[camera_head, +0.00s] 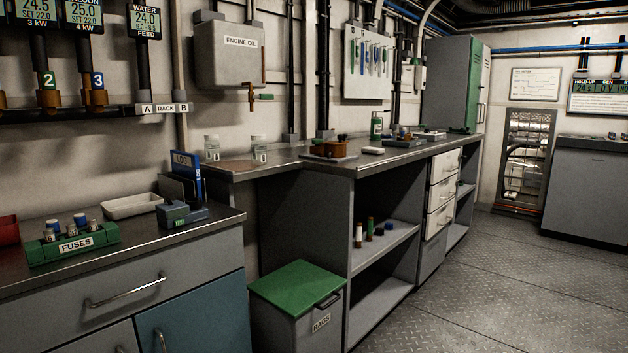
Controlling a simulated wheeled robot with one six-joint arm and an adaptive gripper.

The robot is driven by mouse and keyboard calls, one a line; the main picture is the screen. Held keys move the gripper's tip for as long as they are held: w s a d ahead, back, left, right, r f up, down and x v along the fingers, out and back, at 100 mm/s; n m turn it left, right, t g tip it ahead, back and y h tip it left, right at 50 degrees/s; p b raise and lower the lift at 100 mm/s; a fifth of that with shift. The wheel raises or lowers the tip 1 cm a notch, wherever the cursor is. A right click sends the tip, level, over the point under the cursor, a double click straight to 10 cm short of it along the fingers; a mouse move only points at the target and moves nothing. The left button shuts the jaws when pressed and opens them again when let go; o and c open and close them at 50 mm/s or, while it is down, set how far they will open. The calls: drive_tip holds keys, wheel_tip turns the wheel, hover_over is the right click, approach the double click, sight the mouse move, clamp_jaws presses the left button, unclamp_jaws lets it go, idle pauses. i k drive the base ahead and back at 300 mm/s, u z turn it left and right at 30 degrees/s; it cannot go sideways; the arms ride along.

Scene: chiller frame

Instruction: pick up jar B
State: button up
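Two small clear jars with pale lids stand upright on the metal counter at the back, below the engine oil tank. The left jar (212,148) is close to the wall, just right of the blue log book. The right jar (259,149) stands a little further right and carries a small pale label. The lettering on the jars is too small to read, so I cannot tell which one is jar B. My gripper is not in this view.
The engine oil tank (230,55) with its tap hangs above the jars. A blue log book (188,172) stands left of them. A brown tray of parts (328,150) sits to their right. A green-lidded rags bin (298,287) stands below. The floor (500,290) at right is clear.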

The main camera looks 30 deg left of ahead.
sight(258, 147)
drive_tip(key=u, duration=0.65)
drive_tip(key=i, duration=1.2)
drive_tip(key=u, duration=1.05)
